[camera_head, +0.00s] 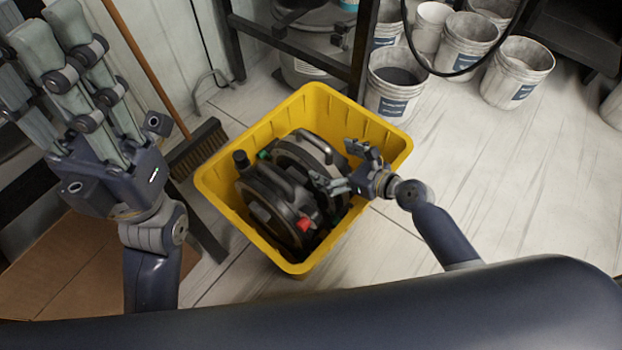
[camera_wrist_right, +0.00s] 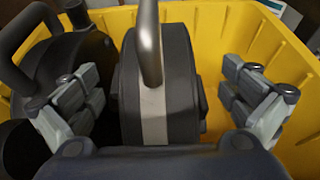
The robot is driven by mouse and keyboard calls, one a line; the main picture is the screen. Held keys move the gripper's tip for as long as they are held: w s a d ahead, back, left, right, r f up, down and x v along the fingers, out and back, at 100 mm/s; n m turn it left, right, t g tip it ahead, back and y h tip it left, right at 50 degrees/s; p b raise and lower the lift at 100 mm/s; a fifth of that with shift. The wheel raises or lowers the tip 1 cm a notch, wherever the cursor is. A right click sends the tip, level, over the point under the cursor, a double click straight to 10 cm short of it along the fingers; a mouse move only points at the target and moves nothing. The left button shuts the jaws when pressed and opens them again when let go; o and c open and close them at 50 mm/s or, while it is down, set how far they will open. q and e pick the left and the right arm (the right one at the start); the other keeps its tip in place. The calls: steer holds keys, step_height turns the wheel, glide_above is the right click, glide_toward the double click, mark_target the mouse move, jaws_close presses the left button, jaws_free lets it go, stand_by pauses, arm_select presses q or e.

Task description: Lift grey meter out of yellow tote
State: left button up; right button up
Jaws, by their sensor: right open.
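The yellow tote (camera_head: 380,130) stands on the floor with two drum-shaped meters inside. The grey meter (camera_head: 290,153), with a bar handle on top, sits upright at the back right. It also shows in the right wrist view (camera_wrist_right: 186,95), with a pale band around its rim. The darker meter (camera_head: 262,200), with a red part, sits beside it at the front left. My right gripper (camera_head: 343,170) reaches in over the tote's right side. It is open, its fingers on either side of the grey meter, apart from it. My left gripper (camera_head: 35,55) is raised, open and empty, at the far left.
Several white buckets (camera_head: 397,88) stand behind and right of the tote. A dark metal frame (camera_head: 365,45) rises just behind it. A broom (camera_head: 198,147) stands left of it, close to the tote. The floor to the right is clear.

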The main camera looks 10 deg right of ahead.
mark_target(321, 158)
steer(key=b+x, duration=0.1)
steer(key=x, duration=0.3)
steer(key=shift+a+b, duration=0.1)
steer(key=shift+b, duration=0.25)
steer(key=shift+s, duration=0.1)
steer(key=shift+c, duration=0.2)
